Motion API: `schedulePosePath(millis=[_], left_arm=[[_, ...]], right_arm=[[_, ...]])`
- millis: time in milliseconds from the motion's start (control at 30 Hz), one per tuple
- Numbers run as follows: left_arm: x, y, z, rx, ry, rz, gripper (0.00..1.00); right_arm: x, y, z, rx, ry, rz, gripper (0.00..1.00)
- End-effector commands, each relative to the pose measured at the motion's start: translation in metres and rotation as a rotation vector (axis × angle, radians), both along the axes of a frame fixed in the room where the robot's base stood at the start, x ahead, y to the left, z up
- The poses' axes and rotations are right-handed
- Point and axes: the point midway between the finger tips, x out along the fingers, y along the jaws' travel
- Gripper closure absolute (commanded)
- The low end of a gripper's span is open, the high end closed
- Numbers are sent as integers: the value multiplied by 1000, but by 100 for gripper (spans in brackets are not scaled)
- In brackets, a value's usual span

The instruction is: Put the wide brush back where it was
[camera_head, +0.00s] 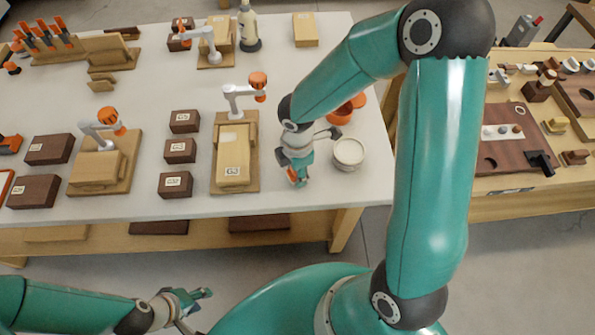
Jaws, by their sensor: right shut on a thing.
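My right gripper (299,178) is low over the right part of the white table, just left of the white round tub (348,152). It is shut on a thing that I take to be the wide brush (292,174). Only a small orange piece of it shows; the gripper hides the rest, and I cannot tell whether it touches the table. My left gripper (202,309) is open and empty, in front of the table and below its top.
A wooden stand (222,186) with a white and orange clamp arm is left of my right gripper. Several dark labelled blocks (180,151) stand further left. An orange bowl (341,113) is behind the tub. A second bench (485,207) is at the right. The table front is clear.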

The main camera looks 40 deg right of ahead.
Motion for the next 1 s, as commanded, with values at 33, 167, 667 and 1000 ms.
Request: schedulePosePath(millis=[33, 167, 667, 1000], left_arm=[[0, 0, -1, 0, 0, 0, 60], [0, 0, 0, 0, 0, 0, 60], [0, 0, -2, 0, 0, 0, 60], [0, 0, 2, 0, 0, 0, 60]], right_arm=[[0, 0, -3, 0, 1, -1, 92], [0, 0, -3, 0, -1, 0, 92], [0, 1, -5, 0, 0, 1, 39], [1, 1, 6, -1, -4, 2, 39]])
